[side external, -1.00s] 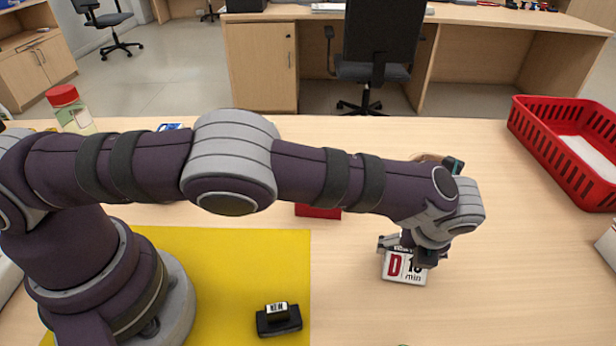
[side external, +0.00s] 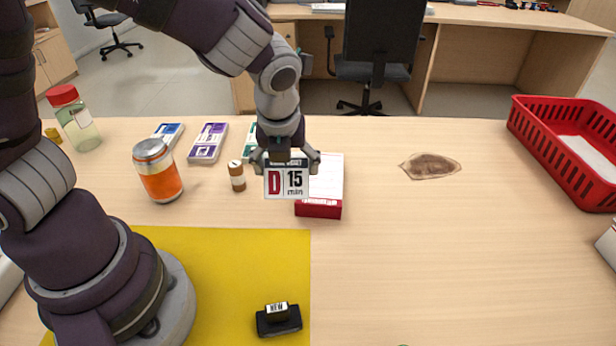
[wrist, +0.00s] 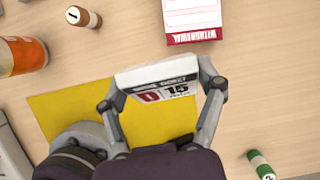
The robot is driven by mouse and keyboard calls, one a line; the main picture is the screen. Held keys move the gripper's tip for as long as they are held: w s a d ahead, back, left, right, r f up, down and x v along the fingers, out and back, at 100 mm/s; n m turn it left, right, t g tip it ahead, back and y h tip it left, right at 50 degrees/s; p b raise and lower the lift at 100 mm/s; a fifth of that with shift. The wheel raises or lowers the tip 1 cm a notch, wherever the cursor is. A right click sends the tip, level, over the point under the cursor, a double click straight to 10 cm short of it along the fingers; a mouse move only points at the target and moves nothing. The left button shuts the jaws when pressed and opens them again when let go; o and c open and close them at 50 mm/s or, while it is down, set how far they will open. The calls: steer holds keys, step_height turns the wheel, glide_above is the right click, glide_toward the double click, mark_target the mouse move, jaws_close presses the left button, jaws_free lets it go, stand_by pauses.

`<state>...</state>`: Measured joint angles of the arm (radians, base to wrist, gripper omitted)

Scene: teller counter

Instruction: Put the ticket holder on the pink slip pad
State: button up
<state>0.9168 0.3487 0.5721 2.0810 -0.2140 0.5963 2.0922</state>
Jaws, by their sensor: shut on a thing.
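The ticket holder (side external: 287,183), a small white block with a red "D" and "15 min", is held upright between the fingers of my gripper (side external: 286,160). In the wrist view the holder (wrist: 158,82) sits between both fingertips (wrist: 161,95), apart from the pad. The slip pad (side external: 328,180) has a white-pink top sheet and a red front edge. In the side view the holder overlaps the pad's left part and appears raised off the table. In the wrist view the pad (wrist: 193,17) lies at the top, beyond the holder.
An orange can (side external: 158,170) and a small brown roll (side external: 237,176) stand left of the pad. Purple (side external: 208,143) and blue boxes lie behind them. A yellow mat (side external: 230,270) with a black stamp (side external: 278,320) is in front. A red basket (side external: 560,150) is far right.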

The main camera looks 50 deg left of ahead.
steer(key=s+a+f, duration=0.1)
steer(key=s+a, duration=0.2)
steer(key=s, duration=0.1)
glide_above(321, 169)
steer(key=s+d, duration=0.1)
steer(key=shift+s+f, duration=0.1)
steer(key=shift+f, duration=2.6)
steer(key=shift+f, duration=0.15)
steer(key=o, duration=1.2)
steer(key=shift+c, duration=0.2)
